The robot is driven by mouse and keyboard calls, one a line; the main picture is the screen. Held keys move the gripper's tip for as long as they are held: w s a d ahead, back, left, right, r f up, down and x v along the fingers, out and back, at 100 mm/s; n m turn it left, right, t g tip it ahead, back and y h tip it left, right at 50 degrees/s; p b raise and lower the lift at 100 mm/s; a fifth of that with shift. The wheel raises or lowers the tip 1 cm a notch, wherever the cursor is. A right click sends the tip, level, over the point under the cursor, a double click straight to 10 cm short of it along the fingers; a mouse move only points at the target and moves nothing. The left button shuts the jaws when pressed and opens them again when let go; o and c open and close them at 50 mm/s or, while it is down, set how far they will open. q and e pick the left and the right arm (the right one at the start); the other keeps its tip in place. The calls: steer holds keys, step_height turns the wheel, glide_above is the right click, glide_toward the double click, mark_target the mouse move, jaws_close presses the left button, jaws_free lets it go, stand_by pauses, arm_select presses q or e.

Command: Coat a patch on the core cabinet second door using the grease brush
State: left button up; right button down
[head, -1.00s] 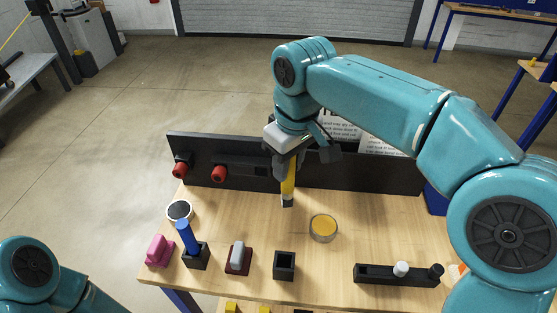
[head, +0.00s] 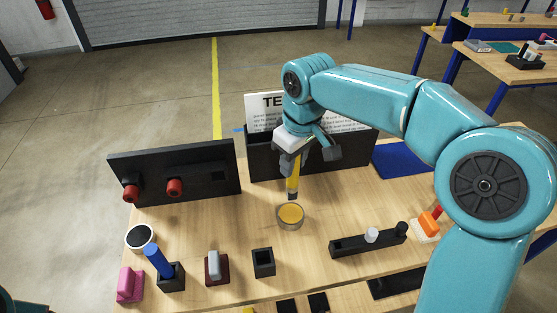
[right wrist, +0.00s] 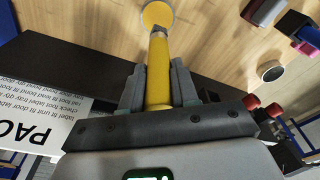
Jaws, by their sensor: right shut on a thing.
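My right gripper (head: 306,157) is shut on the yellow handle of the grease brush (head: 293,184), which points down. The brush's dark tip is at the far rim of a round dish of yellow grease (head: 290,216); I cannot tell whether it touches the grease. In the right wrist view, the fingers of the right gripper (right wrist: 158,88) clamp the yellow handle (right wrist: 158,68), and its far end overlaps the dish (right wrist: 153,14). My left gripper is out of view. I cannot pick out the core cabinet or its second door.
A black panel with red knobs (head: 206,162) stands at the table's back left, with a sign (head: 262,112) behind. Along the front are a pink block (head: 130,285), a blue-handled tool (head: 157,260), an empty black holder (head: 264,262) and a long black rack (head: 350,246).

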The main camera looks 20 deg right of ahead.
mark_target(292, 184)
steer(key=shift+d+f, duration=0.15)
steer(key=shift+f, duration=0.15)
steer(key=shift+a+f+b, duration=0.25)
steer(key=shift+f+b, duration=0.35)
steer(key=shift+b, duration=0.2)
steer(key=f+b, duration=0.1)
steer(key=f, duration=0.1)
steer(key=f+b, duration=0.1)
steer(key=shift+d+b, duration=0.25)
steer(key=shift+b, duration=0.1)
steer(key=shift+a+f+b, duration=0.2)
steer(key=shift+f+b, duration=0.35)
steer(key=shift+f, duration=0.1)
steer(key=shift+d, duration=0.1)
steer(key=shift+f+b, duration=0.35)
steer(key=shift+f, duration=0.15)
